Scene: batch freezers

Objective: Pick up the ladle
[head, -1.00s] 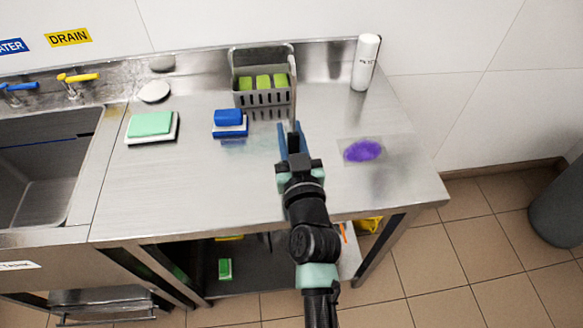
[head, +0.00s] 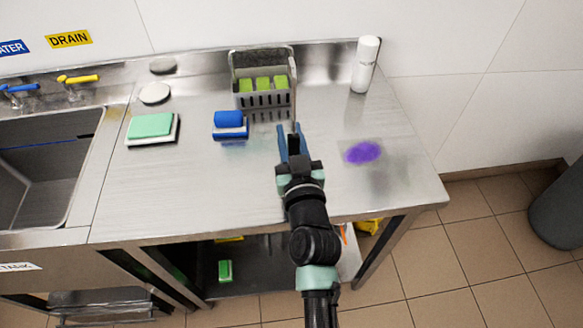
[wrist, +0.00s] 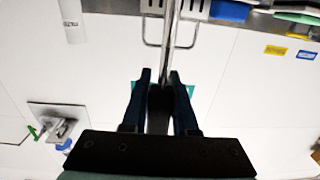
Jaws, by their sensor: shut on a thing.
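My gripper (head: 293,140) is above the metal counter, in front of the basket. Its two blue fingers are shut on the ladle's dark grip, which shows between them. The ladle (wrist: 172,38) shows in the wrist view as a thin shiny metal handle running from the fingers to the top edge. My gripper also shows in the wrist view (wrist: 160,80), with the dark grip between its fingers. The ladle's bowl cannot be made out in either view.
A grey basket (head: 265,101) with green sponges stands behind my gripper. A blue sponge stack (head: 230,124) and a green one (head: 151,127) lie to the left. A white bottle (head: 365,64) stands at the back right. A purple stain (head: 362,152) is on the counter (head: 190,190).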

